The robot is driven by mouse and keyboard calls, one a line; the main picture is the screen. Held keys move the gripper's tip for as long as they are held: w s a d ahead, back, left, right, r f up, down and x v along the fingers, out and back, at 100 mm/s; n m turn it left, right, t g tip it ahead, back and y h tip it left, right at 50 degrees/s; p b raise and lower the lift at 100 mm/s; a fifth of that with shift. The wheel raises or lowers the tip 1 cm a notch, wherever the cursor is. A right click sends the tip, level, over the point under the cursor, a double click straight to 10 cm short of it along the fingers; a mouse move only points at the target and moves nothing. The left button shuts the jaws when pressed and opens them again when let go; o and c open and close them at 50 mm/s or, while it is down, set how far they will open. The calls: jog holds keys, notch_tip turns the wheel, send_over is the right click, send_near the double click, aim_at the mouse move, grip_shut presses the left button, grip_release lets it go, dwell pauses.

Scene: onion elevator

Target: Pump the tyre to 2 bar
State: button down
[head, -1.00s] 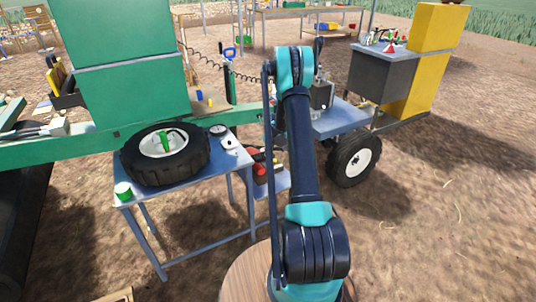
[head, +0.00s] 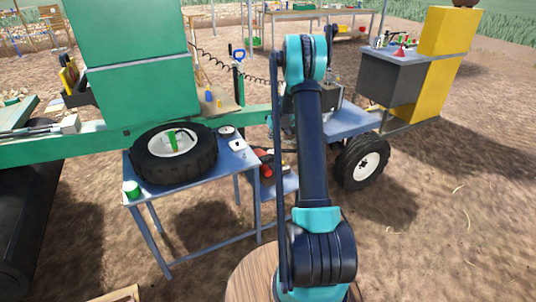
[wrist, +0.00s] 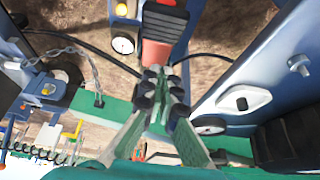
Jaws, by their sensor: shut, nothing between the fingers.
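The black tyre (head: 152,165) with a white rim lies flat on a blue-grey table, with a green part standing in its hub. A round dial gauge (head: 226,131) lies beside it near the table's back right corner. My gripper (wrist: 160,78) shows in the wrist view with its fingers together and nothing between them. In the head view my arm hides it. Below and beyond the fingertips is a reddish block with a black ribbed top (wrist: 156,50), with a white dial (wrist: 123,45) at its left. I cannot tell whether the fingertips touch anything.
A red and black item (head: 264,165) sits on a low shelf right of the table. A green-and-white can (head: 131,189) stands at the table's front left corner. A green beam (wrist: 118,118) and dark hoses cross the wrist view. Bare soil is open at the front right.

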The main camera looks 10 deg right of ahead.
send_over(267, 157)
jog(key=f, duration=0.8)
jog(key=shift+s+d+f, duration=0.15)
jog(key=shift+d+f, duration=0.1)
jog(key=shift+f, duration=0.05)
jog(key=f, duration=0.3)
jog(key=shift+s+d+f, duration=0.1)
jog(key=shift+s, duration=0.3)
jog(key=shift+s+f, duration=0.2)
jog(key=shift+f, duration=0.35)
jog(key=s+f, duration=0.1)
jog(key=f, duration=0.2)
jog(key=s+f, duration=0.1)
jog(key=f, duration=0.2)
jog(key=s+f, duration=0.1)
jog(key=f, duration=0.2)
jog(key=shift+s+d+f, duration=0.15)
jog(key=shift+d+f, duration=0.1)
jog(key=shift+d, duration=0.1)
